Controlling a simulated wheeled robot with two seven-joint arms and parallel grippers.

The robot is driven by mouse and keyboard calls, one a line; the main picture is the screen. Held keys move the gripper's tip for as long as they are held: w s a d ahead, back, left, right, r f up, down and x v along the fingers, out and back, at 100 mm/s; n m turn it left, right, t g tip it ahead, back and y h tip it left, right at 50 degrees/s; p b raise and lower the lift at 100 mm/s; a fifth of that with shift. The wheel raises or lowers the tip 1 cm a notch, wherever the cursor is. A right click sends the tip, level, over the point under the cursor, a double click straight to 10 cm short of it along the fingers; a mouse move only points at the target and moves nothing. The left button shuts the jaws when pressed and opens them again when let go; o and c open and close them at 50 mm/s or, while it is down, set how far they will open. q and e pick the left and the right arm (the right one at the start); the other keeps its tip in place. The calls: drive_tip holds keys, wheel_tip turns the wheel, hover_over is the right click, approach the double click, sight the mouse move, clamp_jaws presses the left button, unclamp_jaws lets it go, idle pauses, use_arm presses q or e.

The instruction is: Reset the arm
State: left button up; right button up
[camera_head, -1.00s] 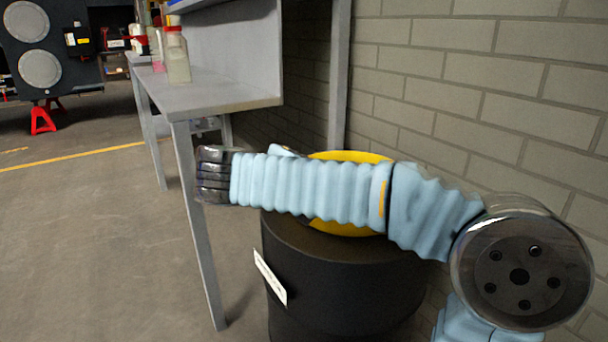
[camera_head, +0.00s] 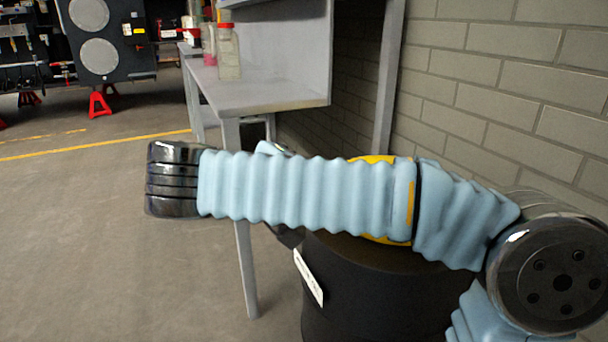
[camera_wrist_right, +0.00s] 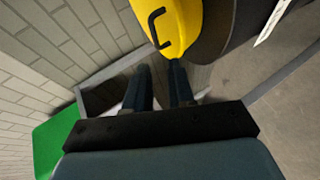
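My right arm comes in from the right in the head view, in a pale blue sleeve, and lies across the picture. Its gripper is mostly hidden behind the sleeve there. In the right wrist view the two dark fingers of my right gripper (camera_wrist_right: 160,72) are apart, with nothing seen between them. A yellow object (camera_wrist_right: 175,18) with a black handle is just beyond the fingertips; I cannot tell if they touch it. In the head view its yellow edge (camera_head: 372,160) shows behind my arm, above a black barrel (camera_head: 385,300). My left gripper is not in view.
A grey workbench (camera_head: 260,97) with bottles (camera_head: 228,52) stands behind my arm. A block wall (camera_head: 490,95) is close on the right. A green object (camera_wrist_right: 52,142) is at the wrist view's left. The floor (camera_head: 80,250) at left is clear.

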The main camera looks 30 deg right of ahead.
drive_tip(key=shift+s+a+r, duration=0.1)
drive_tip(key=shift+a+r, duration=0.1)
drive_tip(key=shift+a, duration=0.05)
idle(0.3)
drive_tip(key=w+a+f+n+g+y+p, duration=0.1)
drive_tip(key=w+a+f+n+y+p, duration=0.15)
drive_tip(key=f, duration=0.65)
drive_tip(key=w+a+f+n+g+y+p, duration=0.1)
drive_tip(key=a+f+n+y, duration=0.15)
drive_tip(key=f, duration=0.65)
drive_tip(key=w+a+f+n+g+y+p, duration=0.1)
drive_tip(key=w+a+f+y+p, duration=0.2)
drive_tip(key=f, duration=0.7)
drive_tip(key=s+a+f+m+g+y+p, duration=0.2)
drive_tip(key=s+a+f+y, duration=0.25)
drive_tip(key=f, duration=0.25)
drive_tip(key=s+a+f+m+g+y+p, duration=0.1)
drive_tip(key=s+a+f+y, duration=0.3)
drive_tip(key=f, duration=0.3)
drive_tip(key=s+d+f+m+t+p, duration=0.2)
drive_tip(key=s+d+f+m, duration=0.1)
drive_tip(key=s+f+m, duration=0.3)
drive_tip(key=shift+d+f+t+p, duration=0.3)
drive_tip(key=shift+d+f, duration=0.1)
